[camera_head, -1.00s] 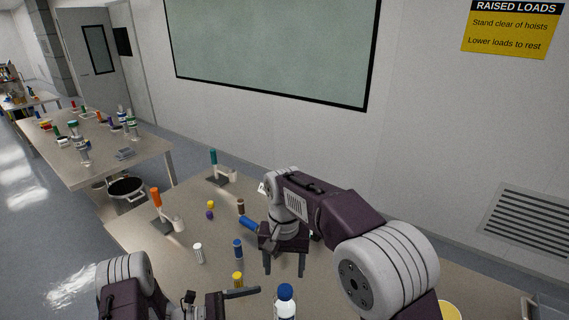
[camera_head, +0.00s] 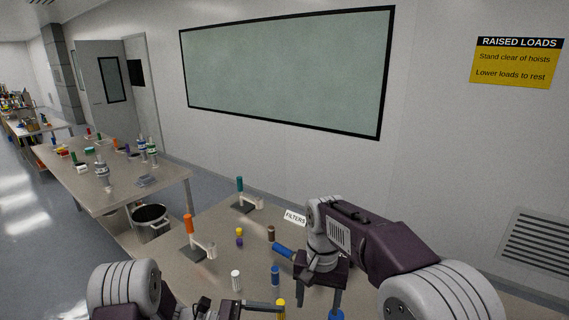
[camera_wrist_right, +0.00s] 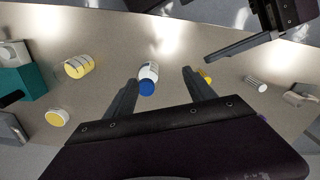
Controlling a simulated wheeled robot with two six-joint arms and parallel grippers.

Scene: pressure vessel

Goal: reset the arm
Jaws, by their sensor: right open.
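My right arm reaches in from the right in the head view. Its gripper (camera_head: 319,300) is open and points down over the near table. In the right wrist view this gripper (camera_wrist_right: 161,76) has its two fingers apart, with nothing gripped. A white bottle with a blue cap (camera_wrist_right: 148,75) shows beyond the fingers, near the left one; its blue cap (camera_head: 337,315) shows at the bottom of the head view. My left gripper (camera_head: 262,306) is low in the head view and partly cut off; its jaw opening is unclear.
The near table (camera_head: 213,282) holds a blue cylinder (camera_head: 282,249), an orange-handled item (camera_head: 189,228), a teal-handled item (camera_head: 240,190), a FILTERS sign (camera_head: 295,216) and several small capped vials. A second table (camera_head: 120,192) stands left, with a pot (camera_head: 151,222) beside it.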

